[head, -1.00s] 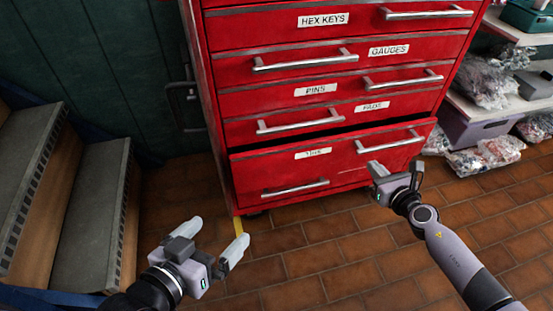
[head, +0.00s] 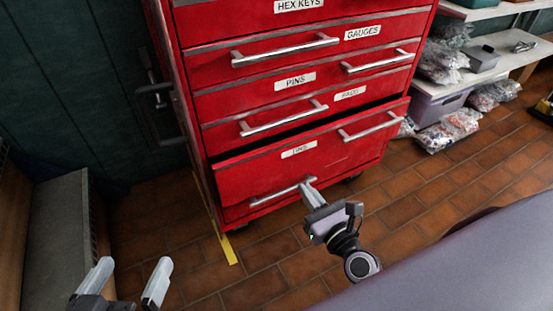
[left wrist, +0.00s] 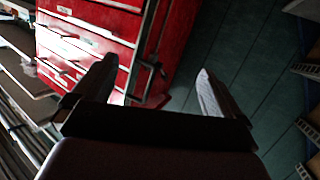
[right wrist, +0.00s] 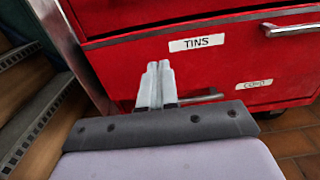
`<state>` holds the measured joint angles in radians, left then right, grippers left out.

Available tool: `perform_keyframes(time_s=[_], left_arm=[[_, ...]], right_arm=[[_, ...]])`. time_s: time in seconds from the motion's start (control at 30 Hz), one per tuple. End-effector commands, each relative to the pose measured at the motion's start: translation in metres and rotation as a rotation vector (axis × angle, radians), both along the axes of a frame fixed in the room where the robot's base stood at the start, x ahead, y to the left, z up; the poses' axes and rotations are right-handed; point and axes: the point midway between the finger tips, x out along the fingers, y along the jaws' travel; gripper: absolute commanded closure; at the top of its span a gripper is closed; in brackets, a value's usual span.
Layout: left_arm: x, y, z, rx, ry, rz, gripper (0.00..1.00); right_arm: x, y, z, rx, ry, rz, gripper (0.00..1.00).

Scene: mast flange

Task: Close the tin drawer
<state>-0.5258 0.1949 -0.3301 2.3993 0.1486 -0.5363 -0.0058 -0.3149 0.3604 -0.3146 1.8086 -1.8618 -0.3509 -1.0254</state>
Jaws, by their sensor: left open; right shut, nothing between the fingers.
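The tin drawer (head: 330,155), labelled TINS, is a red drawer low in the cabinet. It sticks out a little, with a dark gap above its top edge; its face also shows in the right wrist view (right wrist: 215,58). Its bar handle (head: 370,127) is at its right. My right gripper (head: 308,186) is shut and empty. Its fingertips (right wrist: 158,68) overlap the drawer's lower face, by the right end of the lower drawer's handle (head: 275,192); I cannot tell if they touch. My left gripper (head: 122,272) is open and empty, low at the left, apart from the cabinet.
The red cabinet (head: 182,110) has several labelled drawers above; a CORD drawer (right wrist: 255,84) lies below. A grey step (head: 62,230) stands at the left. Shelves with bagged goods (head: 448,130) are at the right. Tiled floor (head: 270,270) lies in front, with a yellow strip (head: 228,248).

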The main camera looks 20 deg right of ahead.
Motion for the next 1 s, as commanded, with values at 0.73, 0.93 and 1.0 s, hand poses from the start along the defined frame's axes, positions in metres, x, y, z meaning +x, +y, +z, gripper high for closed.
perform_keyframes(time_s=[0.73, 0.93, 1.0], left_arm=[[-0.002, 0.006, -0.003, 0.04, -0.051, 0.015, 0.0], [-0.003, 0.007, 0.002, 0.044, -0.065, 0.014, 0.0], [-0.003, 0.007, 0.004, 0.045, -0.069, 0.014, 0.0]], right_arm=[[0.117, 0.01, -0.001, 0.002, 0.001, 0.001, 1.0], [0.122, 0.01, 0.0, 0.001, 0.001, 0.002, 1.0], [0.122, 0.01, 0.0, 0.001, 0.001, 0.002, 1.0]])
